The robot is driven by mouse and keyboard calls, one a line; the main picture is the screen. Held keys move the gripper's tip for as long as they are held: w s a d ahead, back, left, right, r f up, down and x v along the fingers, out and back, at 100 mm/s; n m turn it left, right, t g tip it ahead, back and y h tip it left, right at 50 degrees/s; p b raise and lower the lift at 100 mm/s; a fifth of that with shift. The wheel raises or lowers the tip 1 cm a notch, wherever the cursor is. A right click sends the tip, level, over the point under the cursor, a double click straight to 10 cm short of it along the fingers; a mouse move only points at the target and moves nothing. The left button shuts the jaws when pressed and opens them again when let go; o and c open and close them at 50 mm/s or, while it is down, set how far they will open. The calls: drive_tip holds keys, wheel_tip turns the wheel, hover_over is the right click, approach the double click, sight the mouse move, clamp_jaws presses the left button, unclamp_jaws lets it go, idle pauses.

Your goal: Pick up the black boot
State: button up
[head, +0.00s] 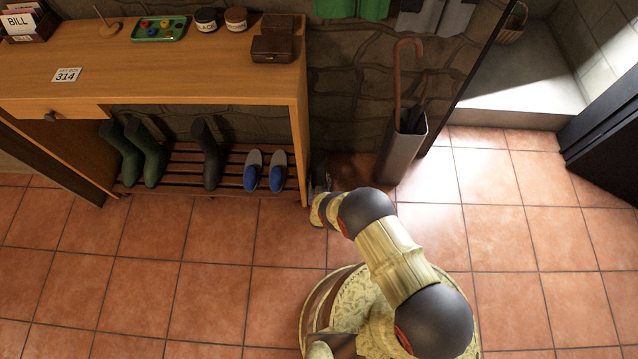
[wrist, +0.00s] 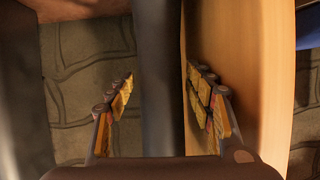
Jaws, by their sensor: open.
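The black boot (head: 208,152) stands upright on the slatted rack under the wooden table in the head view, between the green boots and the blue slippers. My gripper (head: 319,178) is low beside the table's right end, outside the rack and well to the right of this boot; my arm partly hides it. In the wrist view my gripper (wrist: 163,102) is open, its fingers spread. A dark, blurred upright band (wrist: 158,60) shows between the fingers; I cannot tell what it is.
The table's end panel (wrist: 225,40) is close to the right finger. Green boots (head: 146,155) and blue slippers (head: 277,172) flank the boot. An umbrella stand (head: 402,148) is right of my gripper. The tiled floor before the rack (head: 200,295) is clear.

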drive_tip(key=shift+c, duration=0.4)
drive_tip(key=shift+c, duration=1.2)
clamp_jaws()
drive_tip(key=shift+w, duration=0.1)
